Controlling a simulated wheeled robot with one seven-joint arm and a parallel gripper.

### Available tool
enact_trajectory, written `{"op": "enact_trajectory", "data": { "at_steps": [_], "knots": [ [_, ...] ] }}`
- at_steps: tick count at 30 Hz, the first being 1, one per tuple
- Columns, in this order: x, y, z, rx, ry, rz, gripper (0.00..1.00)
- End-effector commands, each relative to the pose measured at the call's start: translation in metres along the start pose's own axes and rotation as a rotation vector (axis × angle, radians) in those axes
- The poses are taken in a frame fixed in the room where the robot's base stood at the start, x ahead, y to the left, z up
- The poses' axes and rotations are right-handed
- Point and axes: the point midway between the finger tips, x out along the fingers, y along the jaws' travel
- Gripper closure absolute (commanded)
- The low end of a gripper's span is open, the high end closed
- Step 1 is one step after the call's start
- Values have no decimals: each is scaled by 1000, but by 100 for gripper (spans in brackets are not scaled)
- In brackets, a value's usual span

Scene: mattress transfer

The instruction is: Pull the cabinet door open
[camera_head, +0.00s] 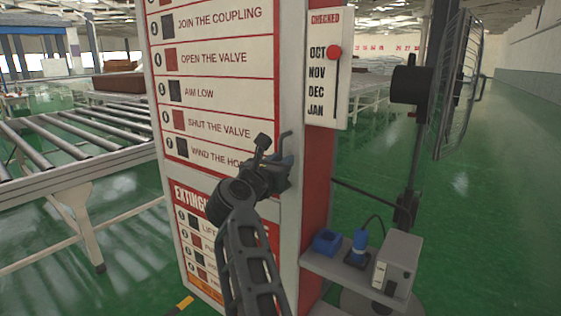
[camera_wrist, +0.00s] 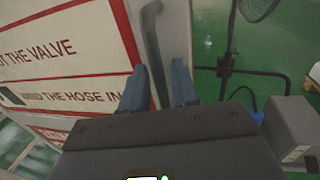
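The cabinet door (camera_head: 222,100) is a tall white panel with red borders and printed instructions, and it looks closed. It also fills the left of the wrist view (camera_wrist: 60,68). Its grey bar handle (camera_wrist: 152,45) runs upright near the door's right edge, and its upper end shows in the head view (camera_head: 286,136). My gripper (camera_head: 284,165) is at the handle. In the wrist view my gripper (camera_wrist: 162,85) has its two blue fingers apart, with the handle's lower part between them, nearer the left finger. I cannot tell whether either finger touches it.
A roller conveyor (camera_head: 85,150) stands at the left. A shelf (camera_head: 340,270) on the cabinet's right side holds a grey box (camera_head: 398,262) and blue items. A large fan (camera_head: 455,85) on a stand is at the right. Green floor (camera_head: 500,220) is clear beyond.

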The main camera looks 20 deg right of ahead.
Motion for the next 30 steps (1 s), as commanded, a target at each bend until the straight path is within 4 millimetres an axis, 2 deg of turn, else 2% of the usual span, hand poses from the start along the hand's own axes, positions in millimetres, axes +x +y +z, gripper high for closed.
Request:
{"op": "enact_trajectory", "data": {
  "at_steps": [8,18,30],
  "knots": [
    [2,0,0,0,-1,0,71],
    [2,0,0,0,0,0,100],
    [2,0,0,0,0,0,100]
  ]
}}
